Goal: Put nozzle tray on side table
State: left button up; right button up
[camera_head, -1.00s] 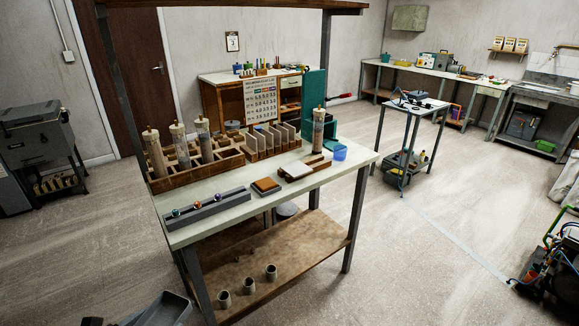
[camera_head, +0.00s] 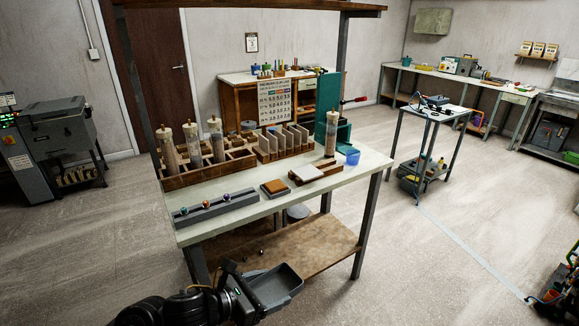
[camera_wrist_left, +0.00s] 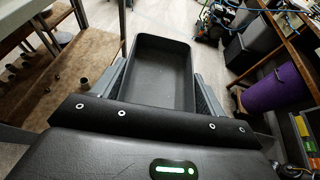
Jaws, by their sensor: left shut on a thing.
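A dark grey, open, rectangular tray (camera_head: 283,284), which looks like the nozzle tray, is at the bottom of the head view. My left gripper (camera_head: 247,288) is shut on it and holds it in front of the workbench. In the left wrist view the tray (camera_wrist_left: 160,85) lies between the two fingers (camera_wrist_left: 160,95), and its inside looks empty. A small table with grey legs (camera_head: 437,115), which looks like the side table, stands right of and behind the workbench. Its top carries some dark equipment at the left. My right gripper does not show.
The workbench (camera_head: 235,212) with wooden racks, upright cylinders and a low shelf (camera_head: 320,238) stands between the tray and the back wall. A blue cup (camera_head: 353,157) sits near its right corner. Open floor (camera_head: 450,270) lies to the right. Machinery (camera_head: 550,295) stands at the lower right.

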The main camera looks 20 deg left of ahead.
aim_at(286, 165)
jog(key=i, duration=0.9)
